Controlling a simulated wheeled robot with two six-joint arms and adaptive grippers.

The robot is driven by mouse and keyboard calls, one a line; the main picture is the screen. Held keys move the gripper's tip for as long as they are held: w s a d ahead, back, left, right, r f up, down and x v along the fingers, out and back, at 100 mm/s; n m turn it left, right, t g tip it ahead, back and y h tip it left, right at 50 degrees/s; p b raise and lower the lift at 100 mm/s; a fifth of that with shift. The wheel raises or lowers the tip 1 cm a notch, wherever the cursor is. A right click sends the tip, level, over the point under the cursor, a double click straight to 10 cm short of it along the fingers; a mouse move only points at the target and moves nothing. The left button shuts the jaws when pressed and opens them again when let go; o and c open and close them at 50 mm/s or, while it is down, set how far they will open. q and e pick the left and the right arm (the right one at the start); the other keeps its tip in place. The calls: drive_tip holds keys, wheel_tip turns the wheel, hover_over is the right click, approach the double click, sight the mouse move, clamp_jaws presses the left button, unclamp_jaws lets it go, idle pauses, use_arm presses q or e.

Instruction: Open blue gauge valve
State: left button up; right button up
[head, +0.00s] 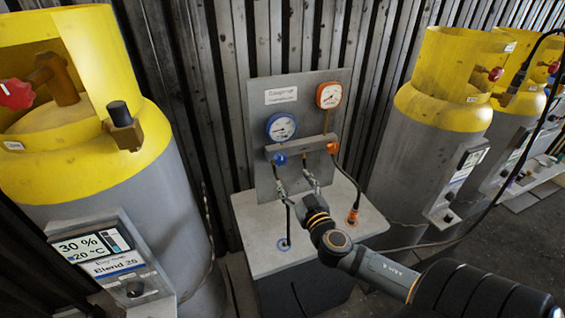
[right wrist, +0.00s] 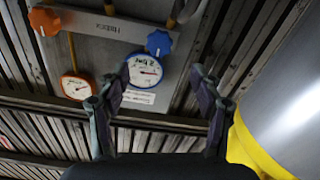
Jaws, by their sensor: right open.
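The blue valve knob (head: 280,159) is on the left end of the manifold bar, below the blue-rimmed gauge (head: 281,127). In the right wrist view, which is upside down, the blue knob (right wrist: 158,43) and blue gauge (right wrist: 145,70) show between and beyond the fingertips. My right gripper (head: 296,182) is in front of the panel, a little below and right of the blue knob in the head view. Its fingers (right wrist: 160,68) are spread with nothing between them. It appears apart from the knob. My left gripper is not in view.
An orange knob (head: 332,148) and orange gauge (head: 329,95) are on the right side of the panel (head: 263,185). Hoses hang below the bar to the grey cabinet top (head: 258,236). Large yellow-topped cylinders stand left (head: 110,200) and right (head: 428,140).

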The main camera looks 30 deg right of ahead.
sight(282, 161)
drive_tip(key=p+x, duration=0.2)
drive_tip(key=x, duration=0.7)
drive_tip(key=shift+w+d+r+p, duration=0.1)
drive_tip(key=shift+w+p, duration=0.05)
drive_tip(key=shift+p, duration=0.25)
drive_tip(key=shift+w+d, duration=0.1)
drive_tip(key=shift+w, duration=0.3)
drive_tip(key=shift+c, duration=0.4)
drive_tip(key=c, duration=1.1)
